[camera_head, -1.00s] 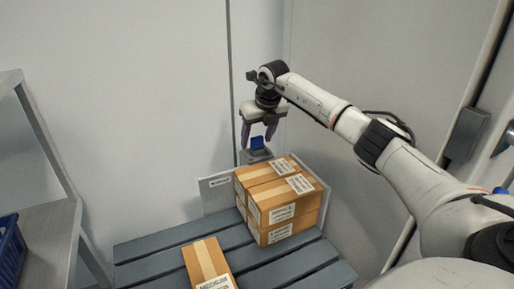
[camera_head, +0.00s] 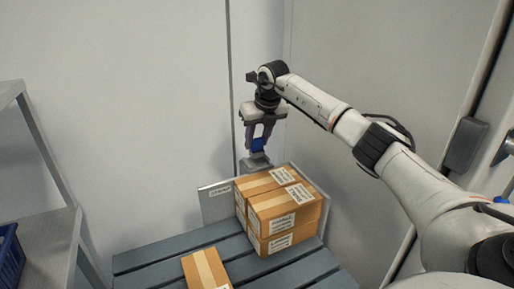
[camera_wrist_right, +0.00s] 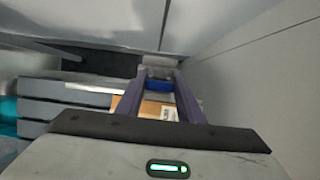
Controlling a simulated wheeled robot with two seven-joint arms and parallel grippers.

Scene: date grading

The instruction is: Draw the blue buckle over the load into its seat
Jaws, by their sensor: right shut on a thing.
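The blue buckle (camera_head: 257,145) is between the fingers of my right gripper (camera_head: 259,143), above the back edge of the load. It also shows as a blue block between the dark fingers in the right wrist view (camera_wrist_right: 159,85). My right gripper is shut on it. The load is a stack of brown cartons (camera_head: 284,207) with white labels on the slatted pallet (camera_head: 160,258). A grey piece (camera_head: 256,163) sits just below the buckle at the stack's back; whether they touch is unclear. I cannot make out the seat. My left gripper is out of view.
A single taped carton (camera_head: 206,270) lies at the pallet's front. A low grey panel (camera_head: 216,203) stands behind the stack. A grey shelf (camera_head: 47,231) with a blue crate (camera_head: 10,257) is at left. Walls close in behind and right.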

